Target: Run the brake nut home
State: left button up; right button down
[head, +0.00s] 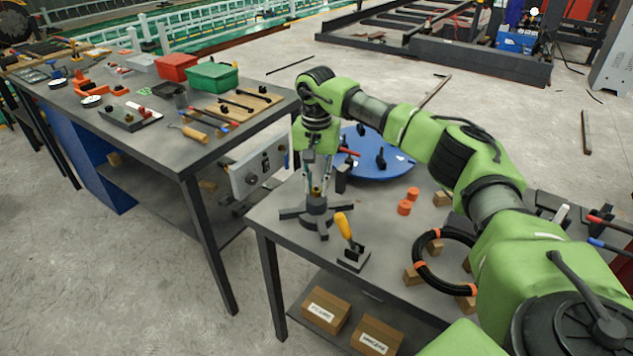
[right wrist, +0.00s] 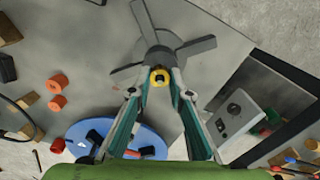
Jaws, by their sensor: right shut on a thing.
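My right gripper (head: 317,188) points down over a dark grey hub with flat arms (head: 318,214) on the near table. In the right wrist view the fingertips (right wrist: 159,80) are closed around a small yellow, brass-like nut (right wrist: 158,74) at the centre of the hub. The hub and its spread arms (right wrist: 160,40) lie beyond the fingertips. The nut is small, and the fingers partly hide it; I cannot tell how far down its thread it sits. My left gripper is not in view.
A yellow-handled clamp (head: 343,226) stands close by on the near table. A blue round plate (head: 375,165), orange cylinders (head: 404,207) and a black cable ring (head: 418,262) lie to the right. A grey panel with knobs (head: 248,178) stands left, beside the tool-covered bench (head: 190,160).

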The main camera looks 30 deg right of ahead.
jog(key=m+p, duration=0.1)
jog(key=m, duration=0.4)
jog(key=shift+r+m+p, duration=0.15)
jog(key=shift+m+p, duration=0.15)
jog(key=shift+p, duration=0.05)
jog(key=m+p, duration=0.1)
jog(key=m, duration=0.5)
jog(key=m+p, duration=0.1)
jog(key=m, duration=0.5)
jog(key=shift+w+m+p, duration=0.1)
jog(key=shift+m+p, duration=0.2)
jog(key=shift+p, duration=0.05)
jog(key=m+p, duration=0.1)
jog(key=m, duration=0.5)
jog(key=m+p, duration=0.2)
jog(key=m, duration=0.4)
jog(key=shift+m, duration=0.4)
jog(key=m+p, duration=0.1)
jog(key=m, duration=0.4)
jog(key=shift+d+p, duration=0.1)
jog(key=shift+p, duration=0.25)
jog(key=m+p, duration=0.2)
jog(key=m, duration=0.3)
jog(key=shift+m, duration=0.4)
jog(key=m+p, duration=0.2)
jog(key=m, duration=0.4)
jog(key=shift+p, duration=0.3)
